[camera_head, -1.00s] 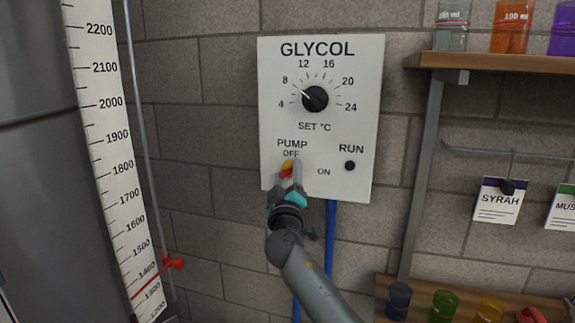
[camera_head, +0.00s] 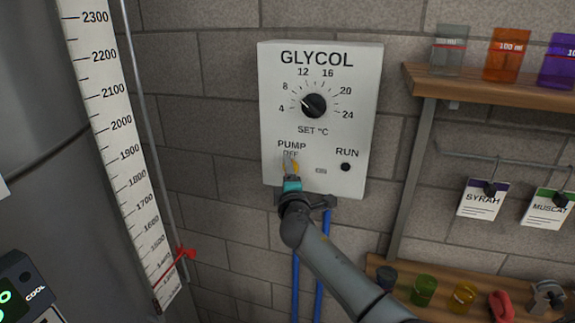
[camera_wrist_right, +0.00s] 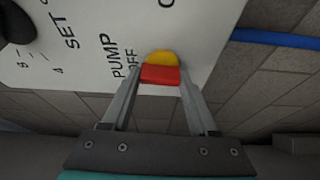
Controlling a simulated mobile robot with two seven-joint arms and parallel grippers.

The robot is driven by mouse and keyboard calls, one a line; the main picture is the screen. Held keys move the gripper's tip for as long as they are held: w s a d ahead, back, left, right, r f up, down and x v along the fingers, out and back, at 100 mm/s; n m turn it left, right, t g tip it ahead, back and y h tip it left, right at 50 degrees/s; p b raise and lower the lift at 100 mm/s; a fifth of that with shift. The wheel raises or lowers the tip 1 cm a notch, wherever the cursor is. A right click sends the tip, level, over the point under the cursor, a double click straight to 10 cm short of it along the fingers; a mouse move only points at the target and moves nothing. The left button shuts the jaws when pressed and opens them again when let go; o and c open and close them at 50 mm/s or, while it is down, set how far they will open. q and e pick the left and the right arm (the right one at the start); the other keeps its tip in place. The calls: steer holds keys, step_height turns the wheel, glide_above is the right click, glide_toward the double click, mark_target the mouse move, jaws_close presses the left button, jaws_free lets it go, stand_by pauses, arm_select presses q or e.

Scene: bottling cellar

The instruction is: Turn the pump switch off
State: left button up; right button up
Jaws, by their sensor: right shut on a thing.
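The white GLYCOL control box (camera_head: 345,135) is on the brick wall. Its pump switch has a red lever (camera_wrist_right: 160,75) over a yellow round base (camera_wrist_right: 163,58), just below the PUMP and OFF labels. My right gripper (camera_head: 291,162) reaches up to it from below right and covers most of it in the head view. In the right wrist view, both fingers (camera_wrist_right: 160,82) close on the sides of the red lever. The exact position of the lever is hard to tell. The RUN lamp (camera_head: 345,167) is dark. My left gripper is not in view.
The temperature dial (camera_head: 314,105) sits above the switch. Blue hoses (camera_head: 296,270) run down below the box. A wooden shelf (camera_head: 500,90) with beakers and hanging cards is at the right. A tank with a scale (camera_head: 125,145) stands at the left.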

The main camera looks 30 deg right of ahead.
steer(key=shift+n, duration=0.3)
stand_by(0.4)
steer(key=o, duration=1.4)
steer(key=shift+s, duration=0.1)
steer(key=b+v, duration=0.1)
steer(key=v, duration=1.4)
steer(key=shift+r, duration=0.15)
